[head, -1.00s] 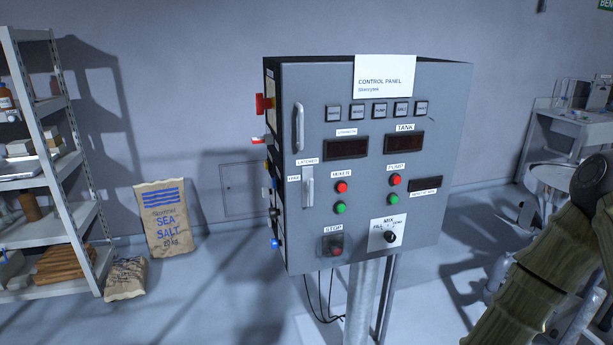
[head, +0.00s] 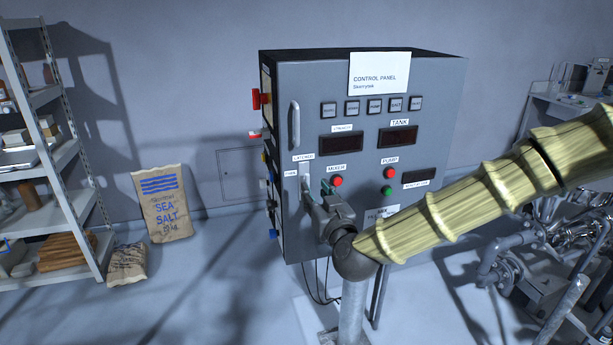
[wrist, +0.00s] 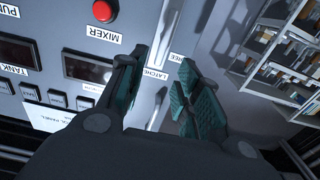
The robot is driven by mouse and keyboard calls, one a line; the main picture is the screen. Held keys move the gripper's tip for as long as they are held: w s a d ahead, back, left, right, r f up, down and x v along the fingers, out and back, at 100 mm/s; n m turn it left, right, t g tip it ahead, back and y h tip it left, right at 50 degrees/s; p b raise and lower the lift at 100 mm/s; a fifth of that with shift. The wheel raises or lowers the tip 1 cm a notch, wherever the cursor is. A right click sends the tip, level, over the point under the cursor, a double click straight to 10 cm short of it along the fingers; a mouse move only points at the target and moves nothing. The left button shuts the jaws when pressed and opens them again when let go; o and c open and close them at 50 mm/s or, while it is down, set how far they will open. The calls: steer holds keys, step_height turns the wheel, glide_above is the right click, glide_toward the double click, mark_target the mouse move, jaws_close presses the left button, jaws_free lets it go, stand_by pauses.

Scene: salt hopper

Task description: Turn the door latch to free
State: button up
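The door latch (head: 305,173) is a small silver lever near the left edge of the grey control panel's door (head: 432,120). It stands upright under the LATCHED label (head: 303,157). The FREE label (head: 291,174) is to its left. My gripper (head: 316,190) is in front of the panel at the latch, hiding its lower part. The wrist view, turned upside down, shows my gripper (wrist: 163,57) with its teal fingers apart. The latch (wrist: 165,25) shows beyond and between them. I cannot tell whether either finger touches it.
A door handle (head: 294,126) is above the latch. The red mixer button (head: 337,181) is close to the right of my fingers. Red and blue fittings stick out on the panel's left side. A shelf (head: 85,215) and a salt sack (head: 161,205) stand farther left.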

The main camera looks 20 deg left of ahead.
mark_target(308, 180)
steer(key=p+x, duration=0.2)
steer(key=x, duration=0.5)
steer(key=shift+w+a+p, duration=0.25)
steer(key=shift+w+p, duration=0.05)
steer(key=shift+w, duration=0.05)
